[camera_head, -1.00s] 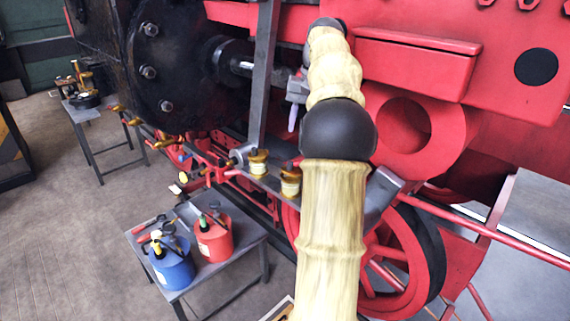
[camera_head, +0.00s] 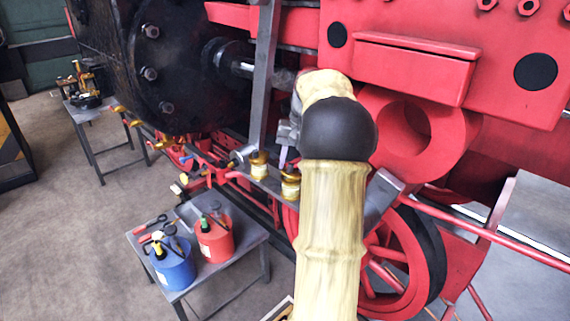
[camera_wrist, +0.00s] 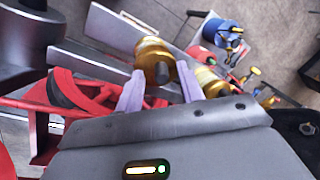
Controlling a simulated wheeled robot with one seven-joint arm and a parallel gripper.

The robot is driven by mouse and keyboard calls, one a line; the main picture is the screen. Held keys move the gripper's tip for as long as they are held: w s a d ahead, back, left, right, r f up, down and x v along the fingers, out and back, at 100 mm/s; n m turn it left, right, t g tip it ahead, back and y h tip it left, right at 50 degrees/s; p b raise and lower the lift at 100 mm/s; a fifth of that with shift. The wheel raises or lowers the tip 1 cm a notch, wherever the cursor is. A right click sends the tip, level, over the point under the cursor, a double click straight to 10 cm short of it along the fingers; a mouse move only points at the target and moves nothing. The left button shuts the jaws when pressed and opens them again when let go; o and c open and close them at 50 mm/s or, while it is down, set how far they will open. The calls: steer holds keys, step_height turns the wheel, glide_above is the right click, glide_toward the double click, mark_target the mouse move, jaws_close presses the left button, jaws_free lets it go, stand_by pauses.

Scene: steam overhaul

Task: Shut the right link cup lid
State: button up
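The right link cup (camera_head: 290,186), brass with a pale band, stands on the grey bar beside the red wheel. The left link cup (camera_head: 258,164) is just left of it. My gripper (camera_head: 285,157) is just above the right cup, partly hidden behind my arm. In the wrist view my gripper (camera_wrist: 160,76) has its two pale lilac fingers apart with nothing gripped. The right cup (camera_wrist: 153,50) shows beyond and between the fingertips, with a dark grey stub facing me. I cannot tell its lid's angle or whether the fingers touch it. The left cup (camera_wrist: 207,80) is right of the fingers.
A small table (camera_head: 240,262) holds a blue can (camera_head: 172,266), a red can (camera_head: 214,240) and tools. A grey upright bar (camera_head: 264,85) stands behind the cups. The red wheel (camera_head: 400,262) and red engine side (camera_head: 400,55) are close on the right.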

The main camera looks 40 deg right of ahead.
jaws_close()
steer(key=shift+f, duration=0.15)
